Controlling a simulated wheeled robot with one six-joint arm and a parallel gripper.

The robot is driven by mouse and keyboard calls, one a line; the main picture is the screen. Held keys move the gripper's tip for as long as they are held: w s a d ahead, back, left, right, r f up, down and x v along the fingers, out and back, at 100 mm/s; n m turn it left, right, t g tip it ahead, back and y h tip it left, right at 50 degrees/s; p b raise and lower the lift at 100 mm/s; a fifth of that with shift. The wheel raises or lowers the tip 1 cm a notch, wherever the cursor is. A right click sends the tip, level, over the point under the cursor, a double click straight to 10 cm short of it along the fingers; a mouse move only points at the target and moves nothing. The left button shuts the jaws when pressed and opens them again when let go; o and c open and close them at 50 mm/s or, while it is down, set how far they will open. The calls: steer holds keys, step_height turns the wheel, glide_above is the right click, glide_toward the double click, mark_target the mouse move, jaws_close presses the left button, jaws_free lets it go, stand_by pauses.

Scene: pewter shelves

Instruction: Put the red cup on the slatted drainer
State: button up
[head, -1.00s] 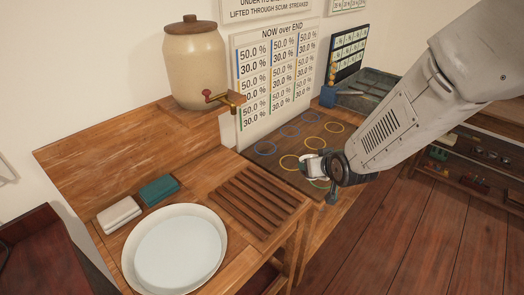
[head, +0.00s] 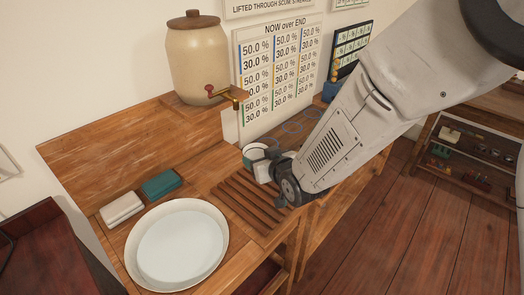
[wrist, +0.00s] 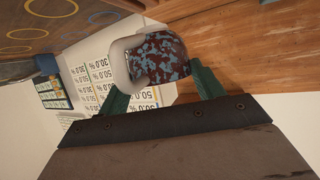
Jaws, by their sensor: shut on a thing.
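My gripper (head: 268,168) is shut on a cup (head: 254,151). In the wrist view the cup (wrist: 165,58) is dark red with pale blue blotches and a whitish part at its left, between the green fingers. In the head view only a pale part of the cup shows past my gripper. The slatted drainer (head: 245,203) is brown wood and lies on the counter right of the basin. My gripper and the cup appear over or just behind its far right end; the height between them is hard to tell. My gripper hides part of the drainer.
A wide white basin (head: 177,245) stands left of the drainer. A white block (head: 121,208) and a teal block (head: 160,185) lie behind it. A beige crock with a tap (head: 198,58) stands on a ledge above the counter. The visible slats are bare.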

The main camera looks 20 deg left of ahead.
steer(key=shift+f, duration=2.35)
steer(key=o, duration=1.1)
steer(key=shift+o, duration=0.2)
